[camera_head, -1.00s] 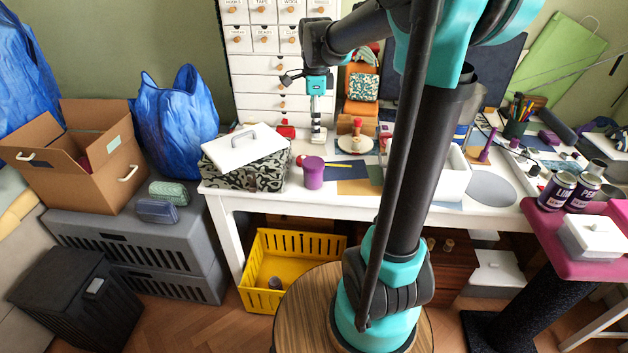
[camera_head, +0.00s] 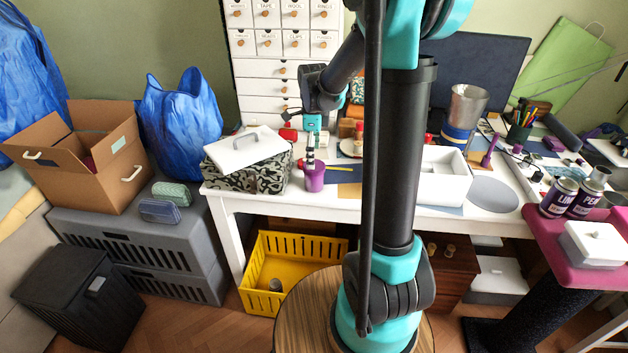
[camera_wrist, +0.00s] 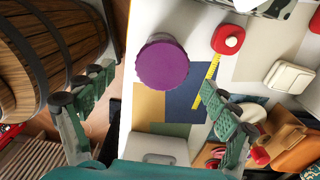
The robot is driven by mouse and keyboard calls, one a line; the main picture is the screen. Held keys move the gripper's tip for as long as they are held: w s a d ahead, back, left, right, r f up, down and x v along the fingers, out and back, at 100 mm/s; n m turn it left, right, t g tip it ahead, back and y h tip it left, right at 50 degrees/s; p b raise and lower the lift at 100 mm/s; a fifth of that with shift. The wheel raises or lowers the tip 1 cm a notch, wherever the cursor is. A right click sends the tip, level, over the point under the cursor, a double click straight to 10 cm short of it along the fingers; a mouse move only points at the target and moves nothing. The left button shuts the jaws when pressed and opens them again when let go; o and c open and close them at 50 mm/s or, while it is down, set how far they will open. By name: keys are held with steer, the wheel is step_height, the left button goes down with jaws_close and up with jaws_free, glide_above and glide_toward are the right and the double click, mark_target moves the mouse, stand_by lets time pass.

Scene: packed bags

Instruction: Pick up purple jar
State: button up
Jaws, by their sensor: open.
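The purple jar (camera_head: 314,179) stands upright on the white table, just right of the camouflage-patterned box. In the wrist view its ridged purple lid (camera_wrist: 162,64) shows from above, ahead of and between my two spread green fingers.
The camouflage box (camera_head: 250,176) with a white lid (camera_head: 243,150) stands close left of the jar. A yellow ruler (camera_wrist: 209,82) lies beside the jar on coloured sheets. A red-lidded item (camera_wrist: 228,39) is nearby. A yellow crate (camera_head: 290,245) sits below the table.

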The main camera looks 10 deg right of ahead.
mark_target(314, 177)
steer(key=shift+w+d+f, duration=0.15)
steer(key=shift+f, duration=2.55)
steer(key=c, duration=1.9)
steer(key=shift+r, duration=0.1)
steer(key=shift+c, duration=0.2)
